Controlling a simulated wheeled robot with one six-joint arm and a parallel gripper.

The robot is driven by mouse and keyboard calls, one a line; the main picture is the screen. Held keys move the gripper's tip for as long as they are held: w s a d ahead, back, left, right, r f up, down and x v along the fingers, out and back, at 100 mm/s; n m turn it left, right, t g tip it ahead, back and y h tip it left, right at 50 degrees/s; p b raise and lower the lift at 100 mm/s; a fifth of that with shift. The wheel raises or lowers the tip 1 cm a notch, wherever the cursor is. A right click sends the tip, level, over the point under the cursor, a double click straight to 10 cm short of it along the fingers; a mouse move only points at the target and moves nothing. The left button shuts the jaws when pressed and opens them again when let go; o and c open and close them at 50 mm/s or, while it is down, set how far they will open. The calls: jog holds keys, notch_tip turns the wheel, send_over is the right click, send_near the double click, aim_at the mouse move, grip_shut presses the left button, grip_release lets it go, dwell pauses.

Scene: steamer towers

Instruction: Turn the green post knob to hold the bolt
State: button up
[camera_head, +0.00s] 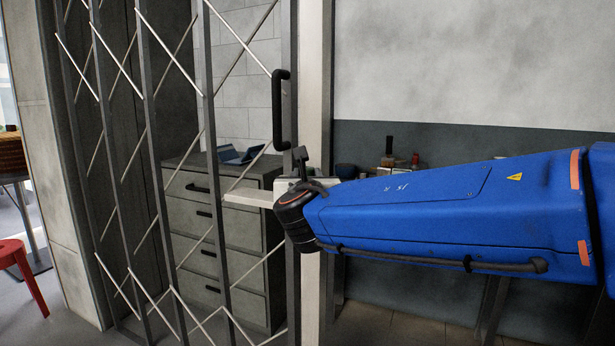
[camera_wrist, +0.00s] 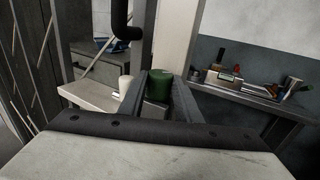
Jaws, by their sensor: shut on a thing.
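The green post knob (camera_wrist: 160,84) shows in the wrist view between the two fingers of my gripper (camera_wrist: 160,92). My gripper is shut on the knob, with a finger on each side of it. A short pale cylinder (camera_wrist: 126,84) and a small bright metal piece (camera_wrist: 116,94) sit just left of the fingers; I cannot tell if either is the bolt. In the head view my blue arm hides the knob and most of my gripper.
A folding lattice gate (camera_head: 205,150) with a black handle (camera_head: 281,110) stands beside a pale post (camera_head: 313,80). A grey drawer cabinet (camera_head: 215,235) is behind the gate. A shelf (camera_wrist: 240,100) with bottles and small items is at the right. A red stool (camera_head: 20,262) stands far left.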

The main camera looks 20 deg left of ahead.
jog(key=m+h, duration=0.2)
jog(key=h, duration=0.2)
jog(key=a+m+h, duration=0.1)
jog(key=m+h, duration=0.2)
jog(key=h, duration=0.1)
jog(key=a+m+h, duration=0.1)
jog(key=m+h, duration=0.1)
jog(key=h, duration=0.2)
jog(key=shift+m, duration=0.4)
jog(key=shift+h, duration=0.3)
jog(key=o, duration=1.1)
jog(key=shift+c, duration=0.2)
jog(key=shift+s, duration=0.1)
jog(key=v, duration=1.7)
jog(key=shift+s+r, duration=0.1)
